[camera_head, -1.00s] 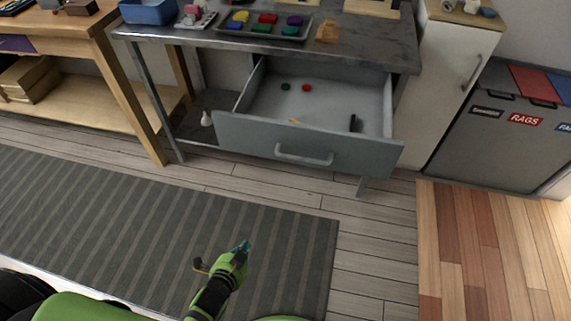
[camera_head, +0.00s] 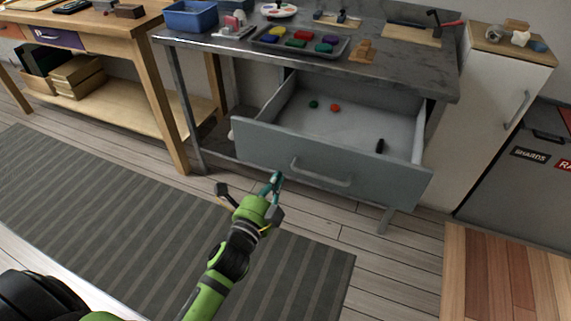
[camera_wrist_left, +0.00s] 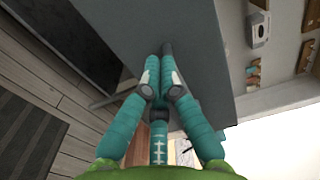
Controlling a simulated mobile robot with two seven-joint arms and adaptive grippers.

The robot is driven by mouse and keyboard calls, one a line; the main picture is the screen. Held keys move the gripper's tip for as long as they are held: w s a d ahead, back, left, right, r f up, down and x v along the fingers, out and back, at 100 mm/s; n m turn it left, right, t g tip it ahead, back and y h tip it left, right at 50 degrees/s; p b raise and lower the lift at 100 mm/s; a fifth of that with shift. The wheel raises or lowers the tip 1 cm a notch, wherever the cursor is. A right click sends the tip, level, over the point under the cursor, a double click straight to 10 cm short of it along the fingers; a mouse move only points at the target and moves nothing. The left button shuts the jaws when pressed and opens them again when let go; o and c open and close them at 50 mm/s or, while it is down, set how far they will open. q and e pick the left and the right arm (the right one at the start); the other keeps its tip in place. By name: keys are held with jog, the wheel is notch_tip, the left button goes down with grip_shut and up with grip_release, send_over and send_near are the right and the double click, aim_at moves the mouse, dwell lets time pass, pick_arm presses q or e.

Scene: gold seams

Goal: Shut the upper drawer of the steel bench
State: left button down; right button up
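The upper drawer (camera_head: 262,148) of the steel bench (camera_head: 410,72) is pulled well out. Its grey front carries a bar handle (camera_head: 320,177). A green disc (camera_head: 313,104), a red disc (camera_head: 335,108) and a small black object (camera_head: 380,146) lie inside. My left gripper (camera_head: 276,178), with teal fingers, is in front of the drawer's lower left part, left of the handle. Its fingers are together with nothing seen between them. In the left wrist view the fingertips (camera_wrist_left: 160,68) overlap the grey drawer front (camera_wrist_left: 200,50); contact cannot be told. My right gripper is out of view.
The bench top holds a tray (camera_head: 258,42) of coloured pieces, a blue bin (camera_head: 190,16) and tools. A wooden workbench (camera_head: 145,28) stands left, a white cabinet (camera_head: 490,120) right. Striped mat (camera_head: 150,235) and plank floor in front are clear.

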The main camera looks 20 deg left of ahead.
aim_at(290, 157)
pick_arm(q)
jog(key=w, duration=0.5)
jog(key=shift+w+d, duration=0.1)
jog(key=shift+w, duration=0.45)
jog(key=shift+w, duration=0.1)
